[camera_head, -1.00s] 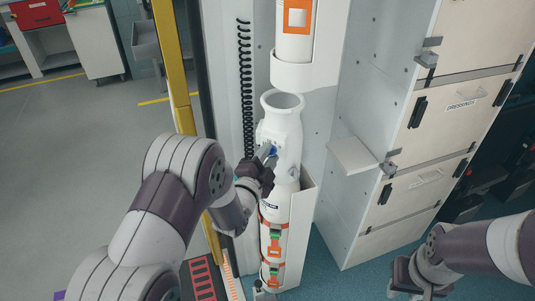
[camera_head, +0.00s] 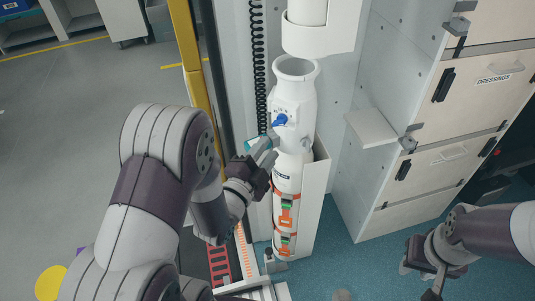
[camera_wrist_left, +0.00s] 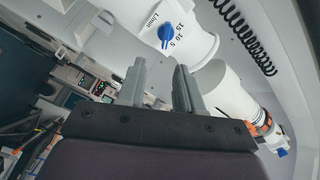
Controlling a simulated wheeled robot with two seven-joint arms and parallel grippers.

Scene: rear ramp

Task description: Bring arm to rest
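A white oxygen cylinder (camera_head: 290,185) stands upright in a white bracket, held by orange straps. A blue knob (camera_head: 279,120) sits on its white neck; in the left wrist view the blue knob (camera_wrist_left: 165,34) shows beside flow numbers. My left gripper (camera_head: 262,145) is just left of and below the knob, apart from it. In the left wrist view the two fingers (camera_wrist_left: 162,85) have a gap between them with nothing in it, so it is open. My right gripper (camera_head: 434,284) hangs low at the right, away from everything; its finger gap is unclear.
A second white cylinder holder (camera_head: 318,38) is above. A cabinet with drawers (camera_head: 435,165) and a small white shelf (camera_head: 371,129) stand to the right. A yellow post (camera_head: 191,75) is behind my left arm. Blue floor (camera_head: 350,255) is free between the cabinet and my right gripper.

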